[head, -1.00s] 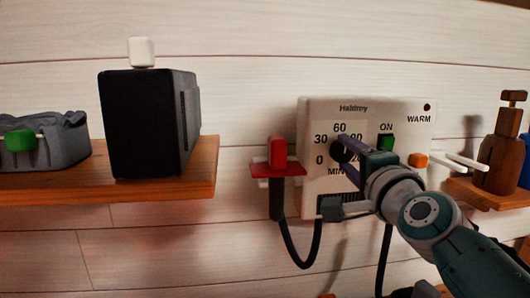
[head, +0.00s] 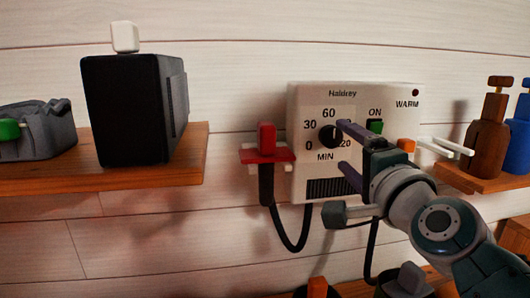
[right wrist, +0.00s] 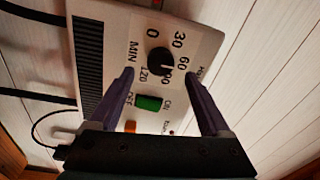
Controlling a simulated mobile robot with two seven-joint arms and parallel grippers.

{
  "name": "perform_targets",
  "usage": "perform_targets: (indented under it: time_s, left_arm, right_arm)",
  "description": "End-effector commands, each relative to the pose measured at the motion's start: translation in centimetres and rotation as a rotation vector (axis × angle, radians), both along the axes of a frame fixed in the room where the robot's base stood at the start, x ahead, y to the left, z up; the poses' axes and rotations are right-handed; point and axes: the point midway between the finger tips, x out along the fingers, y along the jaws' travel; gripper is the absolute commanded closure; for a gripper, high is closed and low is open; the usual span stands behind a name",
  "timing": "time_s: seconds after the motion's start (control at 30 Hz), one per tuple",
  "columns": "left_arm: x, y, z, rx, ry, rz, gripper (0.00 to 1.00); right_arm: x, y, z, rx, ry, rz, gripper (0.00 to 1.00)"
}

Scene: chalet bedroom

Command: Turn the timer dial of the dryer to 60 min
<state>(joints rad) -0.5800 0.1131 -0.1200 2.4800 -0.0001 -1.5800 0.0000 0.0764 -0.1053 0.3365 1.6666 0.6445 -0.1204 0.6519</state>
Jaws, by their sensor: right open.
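The white dryer box (head: 303,185) labelled "Haldrey" is on the plank wall. Its black round timer dial (head: 328,136) has printed marks 0, 30, 60 and 120 around it, 60 above it. The dial also shows in the right wrist view (right wrist: 160,60), near the 60 and 120 marks. I cannot read surely where its pointer stands. My right gripper (head: 344,147) is open in front of the dryer, fingers spread, just right of the dial in the head view. In the right wrist view its fingertips (right wrist: 160,73) lie either side of the dial, holding nothing. My left gripper is out of view.
A green ON switch (head: 375,126) and orange button (head: 406,146) sit right of the dial. A red holder (head: 267,153) with a hanging hose is at the dryer's left. A shelf (head: 196,168) holds a black box (head: 120,110); brown and blue bottles (head: 487,135) stand right.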

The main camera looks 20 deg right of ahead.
Motion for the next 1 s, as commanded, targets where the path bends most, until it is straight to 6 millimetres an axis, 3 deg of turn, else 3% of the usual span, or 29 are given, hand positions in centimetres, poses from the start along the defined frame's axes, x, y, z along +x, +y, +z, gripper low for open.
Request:
perform_targets:
  time_s: [0.1, 0.33, 0.9, 1.0]
  left_arm:
    - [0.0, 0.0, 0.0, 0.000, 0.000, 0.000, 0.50]
    - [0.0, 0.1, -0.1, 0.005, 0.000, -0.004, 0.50]
    - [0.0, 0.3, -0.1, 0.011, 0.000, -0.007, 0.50]
    - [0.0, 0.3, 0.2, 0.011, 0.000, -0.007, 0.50]
  right_arm:
    - [-2.3, 0.7, -0.2, 0.001, 0.002, 0.001, 0.19]
    - [-5.0, 1.4, -0.3, 0.000, 0.001, 0.001, 0.19]
    - [-5.4, 1.5, -0.2, -0.002, 0.002, 0.003, 0.19]
    - [-5.5, 2.6, -0.3, -0.052, 0.045, 0.048, 0.19]
